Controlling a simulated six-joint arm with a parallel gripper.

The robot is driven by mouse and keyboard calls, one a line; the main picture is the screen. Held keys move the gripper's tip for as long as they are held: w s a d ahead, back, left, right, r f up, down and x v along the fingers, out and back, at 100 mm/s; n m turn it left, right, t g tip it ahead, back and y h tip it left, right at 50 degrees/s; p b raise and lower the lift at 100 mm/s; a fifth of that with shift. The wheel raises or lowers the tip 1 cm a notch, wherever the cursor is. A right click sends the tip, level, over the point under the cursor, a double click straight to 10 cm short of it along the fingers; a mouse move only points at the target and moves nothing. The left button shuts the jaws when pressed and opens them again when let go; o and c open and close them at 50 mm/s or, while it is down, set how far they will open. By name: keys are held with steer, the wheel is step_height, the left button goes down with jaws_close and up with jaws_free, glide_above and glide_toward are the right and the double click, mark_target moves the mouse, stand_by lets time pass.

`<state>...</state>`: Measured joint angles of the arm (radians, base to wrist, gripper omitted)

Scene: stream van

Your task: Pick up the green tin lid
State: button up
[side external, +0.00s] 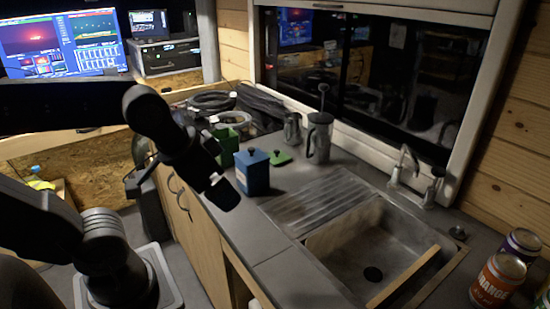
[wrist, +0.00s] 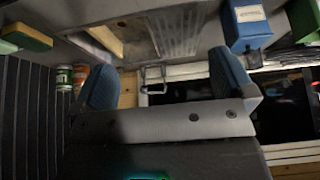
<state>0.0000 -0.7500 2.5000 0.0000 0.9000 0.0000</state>
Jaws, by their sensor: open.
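The green tin lid (side external: 280,157) lies flat on the grey counter, knob up, just behind and right of the blue tin (side external: 252,173). The open green tin (side external: 227,147) stands left of the blue tin. My gripper (side external: 222,194) is in the air in front of the blue tin, apart from the lid. In the wrist view, its two blue-padded fingers (wrist: 165,82) are spread with nothing between them. The blue tin shows there at the upper right (wrist: 247,22). Green pieces are cut off at that view's right edge; I cannot tell clearly which is the lid.
A metal press pot (side external: 319,138) and a small jug (side external: 292,130) stand behind the lid. Dark cables and bags (side external: 255,105) lie farther left. The sink (side external: 375,250) and its ridged drainer (side external: 318,203) are at right. Cans (side external: 497,280) stand at the right front.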

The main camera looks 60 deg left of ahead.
steer(key=w+a+r+n+g+y, duration=0.1)
steer(key=w+a+r+n, duration=0.15)
steer(key=w, duration=0.35)
steer(key=w+a+r+n+g+y, duration=0.1)
steer(key=w+a+r+n, duration=0.2)
steer(key=w, duration=0.4)
steer(key=n+g+y, duration=0.2)
steer(key=n+g, duration=0.2)
steer(key=n, duration=0.9)
glide_above(277, 151)
steer(key=d, duration=0.2)
steer(key=shift+m, duration=0.25)
step_height(277, 151, down, 17)
steer(key=shift+s+f, duration=0.1)
steer(key=shift+x, duration=3)
steer(key=shift+w, duration=0.25)
steer(key=c, duration=0.8)
steer(key=shift+c, duration=0.2)
